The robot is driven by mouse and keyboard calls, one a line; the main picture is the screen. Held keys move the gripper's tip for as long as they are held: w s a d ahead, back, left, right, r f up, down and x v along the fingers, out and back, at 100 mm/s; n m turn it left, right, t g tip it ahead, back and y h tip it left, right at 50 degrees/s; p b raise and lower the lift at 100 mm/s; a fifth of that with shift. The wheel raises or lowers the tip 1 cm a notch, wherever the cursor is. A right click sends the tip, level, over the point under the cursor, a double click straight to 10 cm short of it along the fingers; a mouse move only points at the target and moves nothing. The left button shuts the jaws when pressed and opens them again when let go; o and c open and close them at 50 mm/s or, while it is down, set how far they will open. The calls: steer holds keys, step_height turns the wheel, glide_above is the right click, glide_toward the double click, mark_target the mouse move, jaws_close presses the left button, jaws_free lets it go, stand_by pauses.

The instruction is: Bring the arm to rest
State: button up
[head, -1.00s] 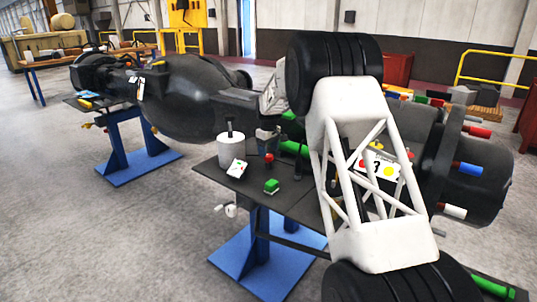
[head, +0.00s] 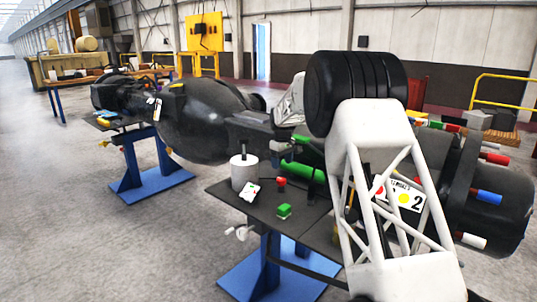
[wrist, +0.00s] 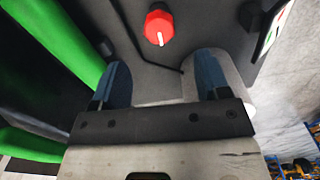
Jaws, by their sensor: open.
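My gripper (wrist: 163,82) shows in the wrist view with its two blue-faced fingers apart and nothing held between them. Beyond the fingertips lies a dark bench top (wrist: 166,78) with a red knob (wrist: 159,27). A white cylinder (wrist: 236,88) shows behind the right finger; whether they touch cannot be told. In the head view my white lattice arm link and black ribbed joint fill the right of the picture, bent over the bench. The fingers cannot be made out there.
In the head view the bench holds the white cylinder (head: 243,173), a red knob (head: 281,183), a green block (head: 284,210) and a small card (head: 250,191). Green cylinders (head: 303,170) lie behind. A large dark casting (head: 203,120) stands left. Open floor (head: 90,230) lies front left.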

steer(key=s+d+r+m, duration=0.1)
steer(key=s+r, duration=0.4)
steer(key=s, duration=0.7)
steer(key=s+d+r+m+t, duration=0.15)
steer(key=s+r, duration=0.35)
steer(key=s, duration=0.6)
steer(key=s+d+r+m, duration=0.15)
steer(key=s+r, duration=0.35)
steer(key=s, duration=0.7)
steer(key=s+f+m, duration=0.2)
steer(key=s+f, duration=0.2)
steer(key=s, duration=1.3)
steer(key=s+f+m+t, duration=0.1)
steer(key=s+f, duration=0.3)
steer(key=s, duration=1.4)
steer(key=shift+d+m, duration=0.3)
steer(key=shift+m, duration=0.3)
